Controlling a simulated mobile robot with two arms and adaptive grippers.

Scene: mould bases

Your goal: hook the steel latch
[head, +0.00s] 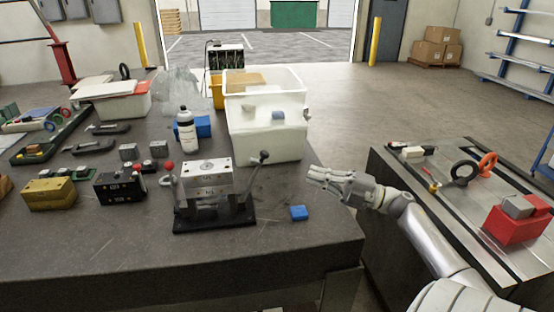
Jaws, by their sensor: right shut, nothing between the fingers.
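A steel mould block (207,178) stands on a black base plate (215,226) near the front of the dark table. A dark lever with a round black knob (264,156) rises at its right side. At its left side is a hooked steel piece (166,181) with a red ball (168,165) near it. I cannot tell whether the latch is hooked. My right gripper (312,177) is shut and empty, above the table's right edge. It is right of the block and apart from the lever. My left gripper is not in view.
A small blue block (299,213) lies right of the base plate. A white bin (265,135) and a bottle (186,130) stand behind. Black (119,187) and yellow (48,194) blocks sit to the left. A second bench (440,205) is at right. The table's front is clear.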

